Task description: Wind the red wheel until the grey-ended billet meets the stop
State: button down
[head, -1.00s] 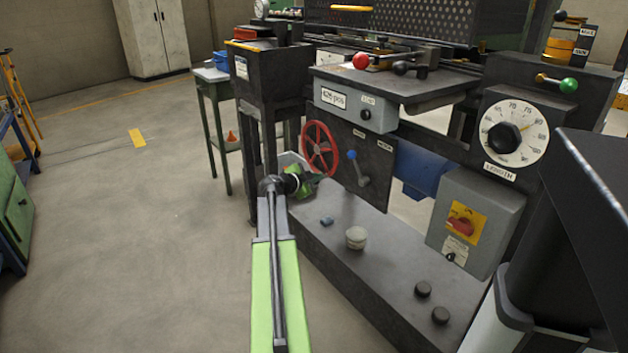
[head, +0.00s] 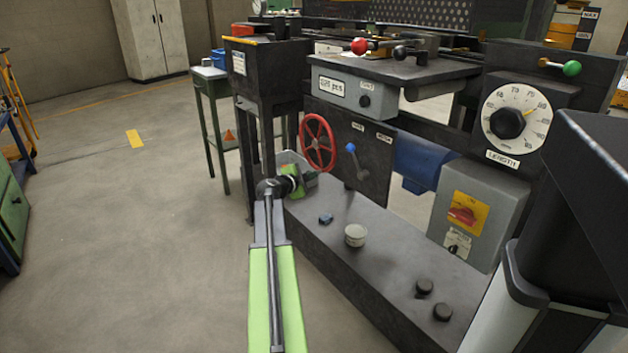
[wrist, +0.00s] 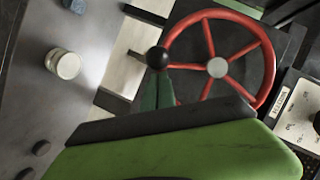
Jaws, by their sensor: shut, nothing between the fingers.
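The red wheel (head: 318,143) is a spoked handwheel on the front of the dark machine, left of the blue-knobbed lever. In the wrist view its red rim (wrist: 205,14) fills the upper right, with a grey hub. A black ball knob (wrist: 158,57) shows at the rim's left side. My gripper (head: 311,179) is shut and empty, just below the wheel in the head view. In the wrist view the dark green fingers (wrist: 158,92) show below the knob; I cannot tell whether they touch it. I cannot make out the grey-ended billet or the stop.
The machine's base ledge holds a pale round tin (head: 355,235), a small blue object (head: 326,219) and two dark knobs (head: 424,287). A lever with a blue knob (head: 351,148) stands right of the wheel. A green side table (head: 209,74) is behind.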

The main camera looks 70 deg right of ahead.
jog(key=shift+w+d+f+b, duration=0.35)
jog(key=shift+w+f, duration=0.1)
jog(key=shift+w, duration=0.1)
jog(key=shift+w+d+f+b, duration=0.3)
jog(key=shift+w+f+b, duration=0.1)
jog(key=shift+w, duration=0.15)
jog(key=shift+w, duration=0.1)
